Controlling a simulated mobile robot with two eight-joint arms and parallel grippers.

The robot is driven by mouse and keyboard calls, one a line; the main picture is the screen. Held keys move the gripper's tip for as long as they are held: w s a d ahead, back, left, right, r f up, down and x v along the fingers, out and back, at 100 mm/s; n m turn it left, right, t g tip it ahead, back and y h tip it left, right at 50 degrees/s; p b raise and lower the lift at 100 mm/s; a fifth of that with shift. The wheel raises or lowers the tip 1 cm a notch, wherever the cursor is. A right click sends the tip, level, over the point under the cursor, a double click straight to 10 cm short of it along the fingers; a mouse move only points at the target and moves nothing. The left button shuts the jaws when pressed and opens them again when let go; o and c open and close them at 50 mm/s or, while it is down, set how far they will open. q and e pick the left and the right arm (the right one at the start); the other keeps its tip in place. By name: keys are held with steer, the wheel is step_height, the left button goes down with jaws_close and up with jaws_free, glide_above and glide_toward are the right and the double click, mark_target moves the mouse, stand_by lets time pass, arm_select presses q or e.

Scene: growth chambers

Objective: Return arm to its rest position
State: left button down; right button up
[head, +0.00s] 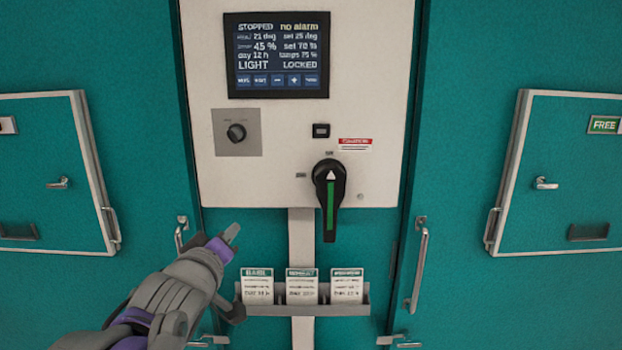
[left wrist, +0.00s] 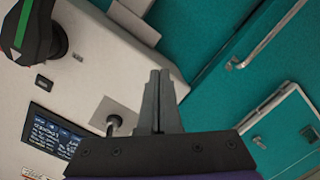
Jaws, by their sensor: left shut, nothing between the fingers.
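My left arm comes in from the lower left of the head view. Its gripper (head: 232,232) is shut and empty, in front of the teal chamber front, below and left of the control panel (head: 270,185). In the left wrist view the closed fingers (left wrist: 158,80) point up the picture, with nothing between them. The black rotary switch (head: 330,195) with a green stripe points straight down, to the right of the gripper and apart from it. My right gripper is in neither view.
The panel has a screen (head: 277,55) reading STOPPED, no alarm, and a small black knob (head: 236,132). A rack (head: 300,310) with 3 cards is right of my gripper. Vertical handles (head: 418,268) and side doors (head: 555,170) flank the panel.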

arm_select(q)
steer(key=s+a+f+m+g, duration=0.1)
steer(key=s+f+m+g, duration=0.1)
steer(key=s+f, duration=0.6)
steer(key=s+a+f+m+g, duration=0.1)
steer(key=s+f+m+g, duration=0.2)
steer(key=s+f, duration=0.6)
steer(key=s+a+f+m+g, duration=0.1)
steer(key=s+f+g, duration=0.5)
steer(key=f, duration=1.5)
steer(key=s+m, duration=0.1)
steer(key=s, duration=0.1)
steer(key=shift+s+m+y, duration=0.3)
steer(key=shift+m+y, duration=0.1)
